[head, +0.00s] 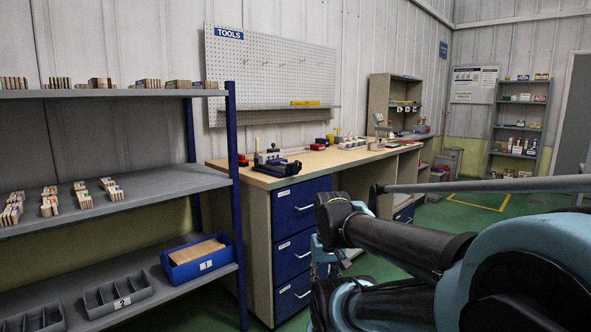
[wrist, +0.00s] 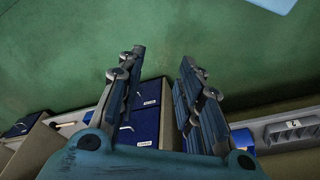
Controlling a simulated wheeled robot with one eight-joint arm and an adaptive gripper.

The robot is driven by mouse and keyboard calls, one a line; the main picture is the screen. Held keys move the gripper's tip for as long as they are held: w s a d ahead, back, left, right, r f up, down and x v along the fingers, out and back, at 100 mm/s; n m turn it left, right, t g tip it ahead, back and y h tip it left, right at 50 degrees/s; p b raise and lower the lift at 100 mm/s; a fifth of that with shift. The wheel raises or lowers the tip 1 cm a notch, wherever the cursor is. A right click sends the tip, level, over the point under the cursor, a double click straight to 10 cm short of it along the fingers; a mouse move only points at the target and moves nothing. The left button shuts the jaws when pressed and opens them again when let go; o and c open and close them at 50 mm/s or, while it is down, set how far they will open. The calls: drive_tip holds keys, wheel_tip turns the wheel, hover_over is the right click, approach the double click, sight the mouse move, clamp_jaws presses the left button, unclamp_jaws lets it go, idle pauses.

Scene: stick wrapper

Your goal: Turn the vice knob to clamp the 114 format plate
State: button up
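A dark vice (head: 276,165) stands on the near left end of the wooden workbench (head: 322,162) in the head view. It is small there, and I cannot make out its knob or whether a plate sits in it. No plate can be read as 114. My gripper (wrist: 162,57) shows in the wrist view with its two fingers apart and nothing between them. It points over the green floor, with the bench's blue drawers (wrist: 146,122) behind and below the fingers. The vice is not visible in the wrist view.
A grey shelf rack (head: 110,195) at left holds several small plate stacks, a blue bin (head: 196,262) and a grey divided tray (head: 118,296). A pegboard (head: 272,70) hangs behind the bench. Small tools lie farther along the bench. My arm covers the lower right of the head view.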

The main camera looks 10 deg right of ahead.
drive_tip(key=o, duration=0.8)
drive_tip(key=shift+w+a+r+y, duration=0.1)
drive_tip(key=shift+a+r+y, duration=0.25)
drive_tip(key=shift+r, duration=0.3)
drive_tip(key=w+a+r+n+t+y, duration=0.25)
drive_tip(key=w+a+r+y, duration=0.2)
drive_tip(key=w, duration=0.65)
drive_tip(key=n+t+y, duration=0.5)
drive_tip(key=t, duration=0.5)
approach(298, 167)
drive_tip(key=shift+m, duration=0.25)
drive_tip(key=x, duration=1)
drive_tip(key=shift+w+a+r, duration=0.1)
drive_tip(key=shift+w+a, duration=0.1)
drive_tip(key=shift+w, duration=0.05)
